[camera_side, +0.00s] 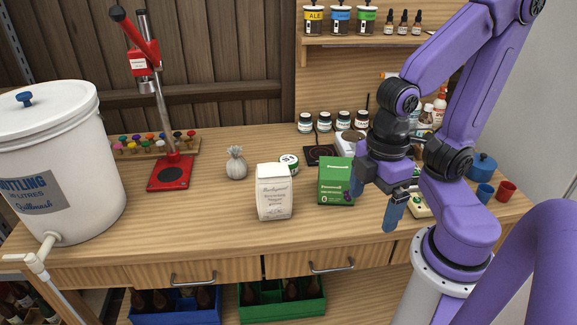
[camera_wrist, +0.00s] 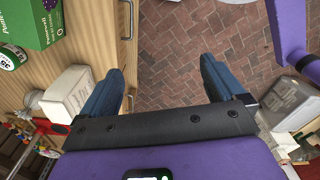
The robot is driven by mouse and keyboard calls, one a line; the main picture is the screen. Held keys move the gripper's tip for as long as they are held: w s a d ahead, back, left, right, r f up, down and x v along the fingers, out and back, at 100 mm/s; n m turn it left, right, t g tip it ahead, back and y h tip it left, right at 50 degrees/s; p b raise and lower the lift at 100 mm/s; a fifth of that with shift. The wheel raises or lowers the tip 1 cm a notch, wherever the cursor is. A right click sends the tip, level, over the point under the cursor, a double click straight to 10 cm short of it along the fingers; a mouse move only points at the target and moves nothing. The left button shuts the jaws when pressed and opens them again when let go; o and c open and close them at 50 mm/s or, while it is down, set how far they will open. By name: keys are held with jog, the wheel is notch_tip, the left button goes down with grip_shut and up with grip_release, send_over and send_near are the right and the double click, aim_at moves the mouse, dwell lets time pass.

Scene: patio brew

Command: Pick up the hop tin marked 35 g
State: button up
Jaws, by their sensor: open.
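A small hop tin (camera_wrist: 12,57) with a green rim and pale lid is at the left edge of the wrist view; its label seems to read 35, partly cut off. In the side view a matching tin (camera_side: 289,161) sits on the bench behind the white bag, partly hidden by it. My gripper (camera_side: 376,200) is open and empty, to the right of the green box and apart from the tin. In the wrist view its fingers (camera_wrist: 160,70) frame brick floor.
A white paper bag (camera_side: 273,192) and a green box (camera_side: 336,181) stand in front of and right of the tin. A grey tied sack (camera_side: 236,164) is to its left. A red capper (camera_side: 170,172) and white bucket (camera_side: 60,165) stand further left. The front bench strip is clear.

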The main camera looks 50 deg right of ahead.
notch_tip(320, 180, up, 5)
jog(key=w+n+t+h, duration=0.1)
jog(key=w+h, duration=0.4)
jog(key=w, duration=1)
jog(key=w+d+n+g+h, duration=0.15)
jog(key=w+d+h, duration=0.35)
jog(key=w, duration=0.5)
jog(key=w+d+n+g+h, duration=0.15)
jog(key=w+d+h, duration=0.25)
jog(key=w+d, duration=0.5)
jog(key=shift+t, duration=0.3)
jog(key=f, duration=0.7)
jog(key=w+f, duration=0.1)
jog(key=f, duration=0.6)
jog(key=a+f, duration=0.1)
jog(key=f, duration=0.5)
jog(key=shift+w+f, duration=0.2)
jog(key=shift+f, duration=0.2)
jog(key=shift+x, duration=3.6)
jog(key=c, duration=1)
